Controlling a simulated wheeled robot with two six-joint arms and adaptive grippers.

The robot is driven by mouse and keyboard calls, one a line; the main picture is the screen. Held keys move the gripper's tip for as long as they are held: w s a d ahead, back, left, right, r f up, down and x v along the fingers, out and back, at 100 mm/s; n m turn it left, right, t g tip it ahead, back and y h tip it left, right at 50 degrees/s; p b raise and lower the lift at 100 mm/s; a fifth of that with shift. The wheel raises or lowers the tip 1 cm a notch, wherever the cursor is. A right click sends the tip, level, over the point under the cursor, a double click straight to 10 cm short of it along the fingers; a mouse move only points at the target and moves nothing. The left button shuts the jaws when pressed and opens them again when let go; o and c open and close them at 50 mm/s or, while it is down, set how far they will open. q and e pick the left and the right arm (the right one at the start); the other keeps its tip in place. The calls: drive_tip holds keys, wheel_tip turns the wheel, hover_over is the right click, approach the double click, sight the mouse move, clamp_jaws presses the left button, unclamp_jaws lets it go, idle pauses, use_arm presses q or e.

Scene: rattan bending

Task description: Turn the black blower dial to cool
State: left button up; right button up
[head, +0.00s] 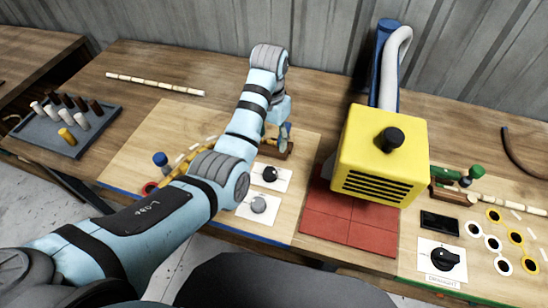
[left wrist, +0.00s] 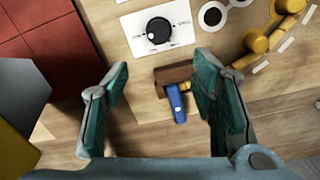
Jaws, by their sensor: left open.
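A black dial (head: 270,174) sits on a white card right of my left forearm. It also shows at the top of the left wrist view (left wrist: 158,30), with a pale mark on its face; the small lettering is unreadable. Another black dial (head: 446,259) is on a white card at the front right. I cannot tell from the lettering which one is the blower dial. My left gripper (left wrist: 160,100) is open and empty, its fingers apart on either side of a small wooden block with a blue-ended part (left wrist: 176,102). In the head view the gripper is partly hidden by its own arm.
A grey dial (head: 259,205) sits in front of the nearer black dial. A peg tray (head: 62,122) is at the left. A curved yellow piece (left wrist: 262,42) lies beside the block.

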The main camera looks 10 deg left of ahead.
use_arm(q)
drive_tip(key=b, duration=0.2)
hover_over(270, 172)
drive_tip(key=f, duration=0.5)
drive_tip(key=shift+s+f, duration=0.15)
drive_tip(key=shift+s, duration=0.1)
drive_tip(key=f, duration=0.2)
drive_tip(key=f+b, duration=0.1)
drive_tip(key=f, duration=0.2)
drive_tip(key=w+f, duration=0.1)
drive_tip(key=f, duration=0.2)
drive_tip(key=shift+f, duration=0.25)
drive_tip(key=shift+s+r, duration=0.1)
drive_tip(key=shift+s, duration=0.15)
drive_tip(key=c, duration=1.1)
drive_tip(key=shift+c, duration=0.2)
use_arm(e)
drive_tip(key=f, duration=0.1)
drive_tip(key=s+f, duration=0.1)
drive_tip(key=f, duration=0.1)
drive_tip(key=shift+s+d+f, duration=0.1)
drive_tip(key=shift+s+f, duration=0.2)
drive_tip(key=shift+s, duration=0.05)
